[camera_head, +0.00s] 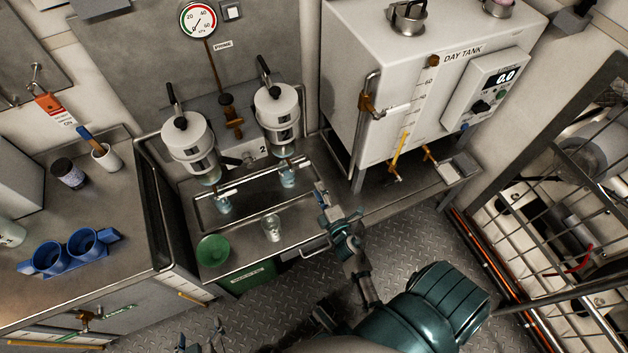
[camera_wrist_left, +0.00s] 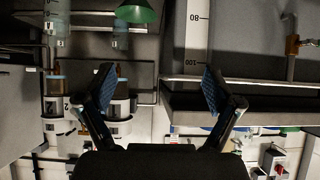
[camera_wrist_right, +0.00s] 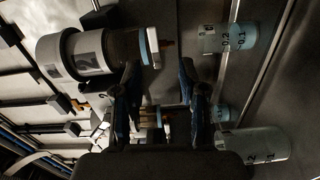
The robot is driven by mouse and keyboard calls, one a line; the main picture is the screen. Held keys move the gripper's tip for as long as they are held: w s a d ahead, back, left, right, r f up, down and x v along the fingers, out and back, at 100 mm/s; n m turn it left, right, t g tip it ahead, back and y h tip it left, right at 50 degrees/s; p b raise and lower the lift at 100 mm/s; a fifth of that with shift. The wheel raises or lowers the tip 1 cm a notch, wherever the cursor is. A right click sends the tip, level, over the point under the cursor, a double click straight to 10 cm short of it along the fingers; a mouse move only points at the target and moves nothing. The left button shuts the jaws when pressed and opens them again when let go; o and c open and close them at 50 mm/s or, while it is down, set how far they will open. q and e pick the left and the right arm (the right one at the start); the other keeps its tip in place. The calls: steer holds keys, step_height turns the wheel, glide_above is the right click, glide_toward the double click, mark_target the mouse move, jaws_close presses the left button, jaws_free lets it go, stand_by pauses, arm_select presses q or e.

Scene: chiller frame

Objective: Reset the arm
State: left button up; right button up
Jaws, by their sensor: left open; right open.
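My right gripper (camera_head: 325,203) is open and empty above the right front part of the steel bench, right of the clear beaker (camera_head: 272,228). In the right wrist view its fingers (camera_wrist_right: 158,88) are apart, with a white canister marked 2 (camera_wrist_right: 88,52) and labelled beakers (camera_wrist_right: 228,38) beyond them. My left gripper (camera_head: 200,340) is low at the bottom edge of the head view, in front of the cabinets and only partly seen. In the left wrist view its fingers (camera_wrist_left: 158,88) are spread with nothing between them.
Two white canisters (camera_head: 188,142) (camera_head: 277,112) hang over a shallow tray with beakers. Blue cups (camera_head: 48,258) are on the left counter. A wire cage is at right.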

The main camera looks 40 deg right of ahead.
steer(key=shift+s, duration=0.35)
stand_by(0.3)
steer(key=s+a+f+m+g+y+p, duration=0.1)
steer(key=s+a+f+m+g+p, duration=0.2)
steer(key=s+f+m+g+p, duration=0.25)
steer(key=s+a+f+m+g+y+p, duration=0.1)
steer(key=s+a+f+m+g+p, duration=0.25)
steer(key=s+f, duration=0.4)
arm_select(q)
steer(key=s+a+f+g+y+p, duration=0.1)
steer(key=s+f+g, duration=0.3)
steer(key=s+f, duration=0.4)
steer(key=s+a+f+g+y+p, duration=0.1)
steer(key=s+a+f+g, duration=0.2)
steer(key=s+f, duration=0.5)
step_height(320, 180, down, 8)
steer(key=shift+s+a+r+g+p, duration=0.15)
steer(key=shift+a+r+g+p, duration=0.2)
steer(key=shift+g, duration=0.55)
arm_select(e)
steer(key=s+a+f+m+g+y, duration=0.1)
steer(key=s+a+f+g, duration=0.2)
steer(key=s, duration=0.5)
steer(key=s+a+f+m+g+y, duration=0.1)
steer(key=s+a+f+m+g, duration=0.1)
steer(key=s+f, duration=0.3)
steer(key=s+a+g, duration=0.1)
steer(key=s, duration=0.2)
steer(key=shift+f+g+y, duration=0.25)
steer(key=shift+g+y, duration=0.05)
